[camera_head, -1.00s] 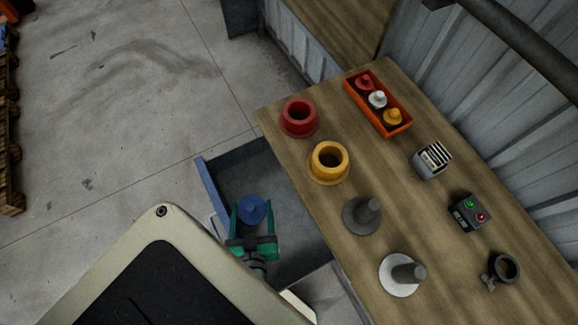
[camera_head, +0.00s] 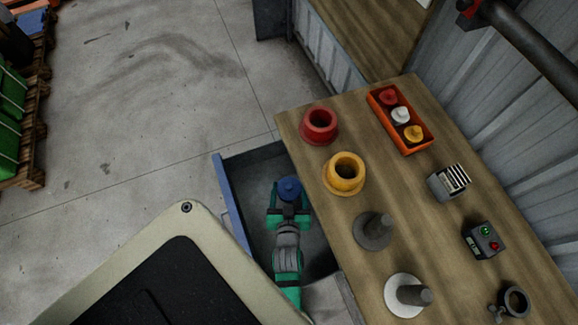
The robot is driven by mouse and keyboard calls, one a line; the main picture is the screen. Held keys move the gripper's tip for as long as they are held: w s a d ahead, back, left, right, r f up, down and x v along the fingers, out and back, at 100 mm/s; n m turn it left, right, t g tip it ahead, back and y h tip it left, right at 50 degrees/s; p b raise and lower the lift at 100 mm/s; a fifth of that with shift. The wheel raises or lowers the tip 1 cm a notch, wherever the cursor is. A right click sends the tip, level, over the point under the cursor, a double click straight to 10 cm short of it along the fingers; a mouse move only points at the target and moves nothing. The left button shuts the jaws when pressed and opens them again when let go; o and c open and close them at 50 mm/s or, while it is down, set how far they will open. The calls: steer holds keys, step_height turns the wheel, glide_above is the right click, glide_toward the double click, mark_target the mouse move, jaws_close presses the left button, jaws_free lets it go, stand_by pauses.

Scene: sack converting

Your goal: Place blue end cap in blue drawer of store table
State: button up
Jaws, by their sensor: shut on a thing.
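The blue end cap (camera_head: 289,188) is held between the green fingers of my gripper (camera_head: 289,200), which is shut on it. The gripper and cap are over the open blue drawer (camera_head: 228,205), close to the table's left edge. I cannot tell whether the cap touches the drawer floor. The drawer is pulled out from the store table (camera_head: 340,215), with its blue front on the left and a grey inside. My arm hides part of the drawer.
On the table stand a red end cap (camera_head: 319,126), a yellow end cap (camera_head: 344,173), a dark grey part (camera_head: 374,231), a light part (camera_head: 407,295), an orange tray (camera_head: 430,142) with small knobbed pieces, and a button box (camera_head: 482,240). Open floor (camera_head: 150,120) lies left.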

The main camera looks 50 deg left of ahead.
mark_target(289, 194)
steer(key=shift+s+f, duration=0.1)
steer(key=shift+f, duration=1.1)
steer(key=shift+f, duration=0.6)
steer(key=o, duration=1)
steer(key=shift+o, duration=0.2)
steer(key=shift+r, duration=0.25)
steer(key=shift+r+v, duration=0.15)
steer(key=shift+v, duration=1.8)
steer(key=shift+r+v, duration=0.2)
steer(key=shift+v, duration=1.75)
steer(key=shift+a, duration=0.1)
